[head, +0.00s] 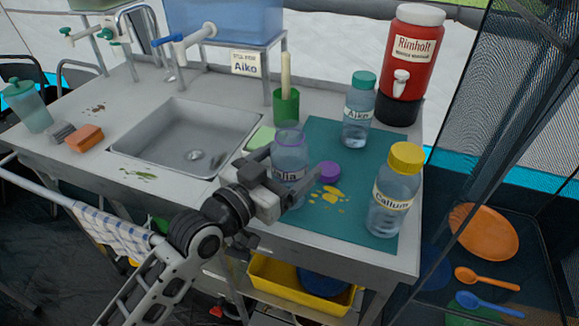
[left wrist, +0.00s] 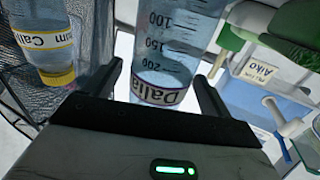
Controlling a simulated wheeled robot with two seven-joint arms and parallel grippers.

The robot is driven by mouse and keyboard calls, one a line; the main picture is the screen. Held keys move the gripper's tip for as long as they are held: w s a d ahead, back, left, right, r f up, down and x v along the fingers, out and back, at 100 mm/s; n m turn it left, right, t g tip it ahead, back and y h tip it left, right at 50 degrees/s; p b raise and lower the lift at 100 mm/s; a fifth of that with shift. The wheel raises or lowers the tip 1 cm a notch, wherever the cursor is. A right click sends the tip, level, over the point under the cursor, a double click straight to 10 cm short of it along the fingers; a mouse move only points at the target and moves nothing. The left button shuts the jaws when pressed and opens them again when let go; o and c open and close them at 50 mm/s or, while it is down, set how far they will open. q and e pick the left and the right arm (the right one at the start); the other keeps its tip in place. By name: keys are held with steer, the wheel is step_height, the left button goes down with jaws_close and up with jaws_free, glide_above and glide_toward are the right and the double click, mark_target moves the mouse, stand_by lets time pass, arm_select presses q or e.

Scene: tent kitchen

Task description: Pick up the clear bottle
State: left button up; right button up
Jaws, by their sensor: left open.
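A clear bottle (head: 289,158) labelled Dalia, with a purple rim and no cap, stands upright at the left part of the teal mat (head: 318,136). It also shows in the left wrist view (left wrist: 172,45), with volume marks on its side. My left gripper (head: 293,168) is open, with one finger on each side of this bottle; in the left wrist view the fingers (left wrist: 158,82) flank it near its label. I cannot tell whether they touch it. A purple cap (head: 326,172) lies on the mat right behind the gripper. My right gripper is not in view.
A yellow-capped bottle (head: 393,192) labelled Callum and a green-capped bottle (head: 359,112) stand on the mat. A yellow spill (head: 331,194) lies between. A green cup (head: 286,107) stands behind the Dalia bottle. A red dispenser (head: 411,55) stands at the back right; the sink (head: 185,138) is left.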

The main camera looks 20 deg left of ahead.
mark_target(297, 141)
arm_select(q)
steer(key=shift+x, duration=1.45)
steer(key=c, duration=1.1)
steer(key=shift+r, duration=0.1)
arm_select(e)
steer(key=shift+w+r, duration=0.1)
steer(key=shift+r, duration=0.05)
arm_select(q)
steer(key=shift+r, duration=0.1)
steer(key=shift+r, duration=1.6)
steer(key=s+a+r+p, duration=0.2)
steer(key=s+r, duration=0.1)
steer(key=s, duration=0.1)
steer(key=s+a+r+p, duration=0.2)
steer(key=s+r+p, duration=0.1)
steer(key=s+a+r+p, duration=0.2)
steer(key=s+a+r, duration=0.1)
steer(key=s, duration=0.1)
steer(key=shift+s+r+p, duration=0.15)
steer(key=shift+s+p, duration=0.2)
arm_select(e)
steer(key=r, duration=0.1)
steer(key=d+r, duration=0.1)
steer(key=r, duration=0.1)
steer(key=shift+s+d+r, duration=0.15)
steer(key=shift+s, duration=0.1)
